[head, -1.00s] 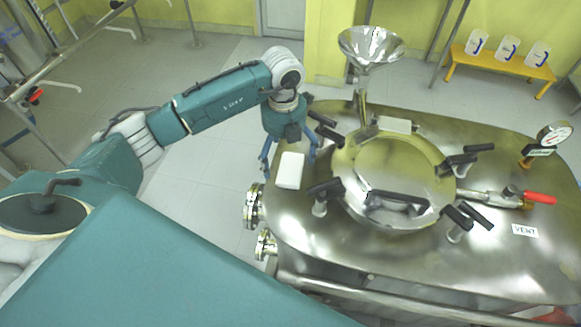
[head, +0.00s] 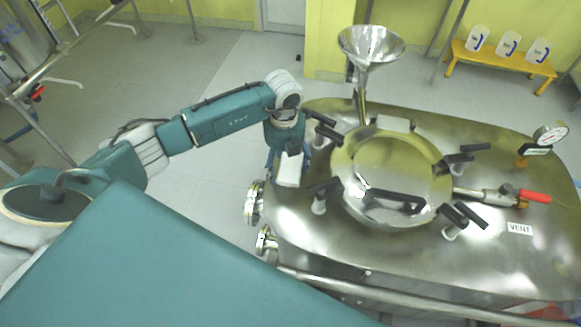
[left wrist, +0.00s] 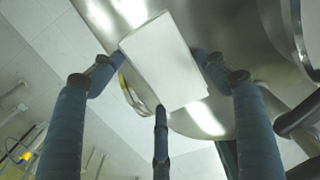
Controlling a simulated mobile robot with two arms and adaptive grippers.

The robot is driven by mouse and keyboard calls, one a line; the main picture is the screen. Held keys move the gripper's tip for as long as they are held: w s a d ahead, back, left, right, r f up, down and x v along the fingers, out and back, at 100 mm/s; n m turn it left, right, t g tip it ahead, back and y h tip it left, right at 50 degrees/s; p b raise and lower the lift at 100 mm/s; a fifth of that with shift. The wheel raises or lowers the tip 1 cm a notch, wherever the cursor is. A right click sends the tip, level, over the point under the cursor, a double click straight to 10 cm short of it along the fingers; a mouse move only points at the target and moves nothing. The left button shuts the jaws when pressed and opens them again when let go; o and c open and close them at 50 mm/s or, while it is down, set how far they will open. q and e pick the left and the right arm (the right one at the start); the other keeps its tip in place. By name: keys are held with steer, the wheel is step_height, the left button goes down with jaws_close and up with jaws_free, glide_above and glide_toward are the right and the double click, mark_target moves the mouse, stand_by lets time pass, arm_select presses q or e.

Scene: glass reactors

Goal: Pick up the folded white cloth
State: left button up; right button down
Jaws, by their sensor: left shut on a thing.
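The folded white cloth (head: 289,174) is a small white block at the left edge of the steel vessel's top. It also shows in the left wrist view (left wrist: 165,58), with a finger on each side and a third finger below it. My left gripper (head: 284,163) points down at the cloth and is shut on it, covering its far part in the head view. I cannot tell whether the cloth still touches the metal. My right gripper is not in view.
The steel vessel (head: 300,225) has a round lid (head: 390,165) with black-handled clamps close to the right of my gripper. A funnel (head: 370,47) stands behind. A red-handled valve (head: 534,196) and a gauge (head: 551,134) are at the right. Open floor lies to the left.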

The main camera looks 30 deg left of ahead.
mark_target(285, 166)
arm_select(q)
steer(key=shift+r, duration=0.1)
steer(key=shift+r, duration=0.45)
step_height(285, 166, up, 19)
steer(key=b, duration=0.3)
steer(key=shift+b, duration=0.35)
steer(key=o, duration=0.5)
steer(key=c, duration=0.4)
steer(key=shift+o, duration=0.2)
